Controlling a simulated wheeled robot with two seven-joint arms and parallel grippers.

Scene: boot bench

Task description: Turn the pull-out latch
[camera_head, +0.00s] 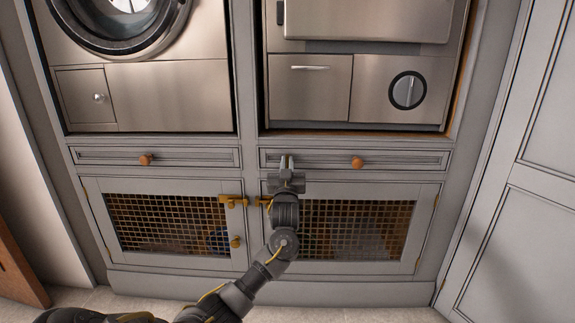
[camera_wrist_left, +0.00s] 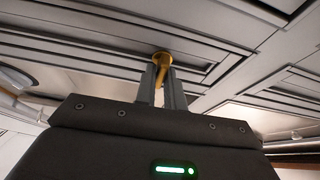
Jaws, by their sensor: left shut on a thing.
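A small brass latch (camera_wrist_left: 161,60) with a round base shows in the left wrist view, set on a grey panel. Its turning piece sits between the two fingers of my left gripper (camera_wrist_left: 161,85), which are shut on it. In the head view my left gripper (camera_head: 287,163) reaches the left part of the right drawer front (camera_head: 320,159), left of its wooden knob (camera_head: 357,162). The latch is hidden behind the fingers there. My right gripper is not in view.
Below are two mesh doors with brass fittings (camera_head: 233,201) near the middle and a brass knob (camera_head: 236,242) on the left door. Steel appliances (camera_head: 150,90) stand above. A left drawer (camera_head: 190,157) has a wooden knob. My left forearm covers part of the right door.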

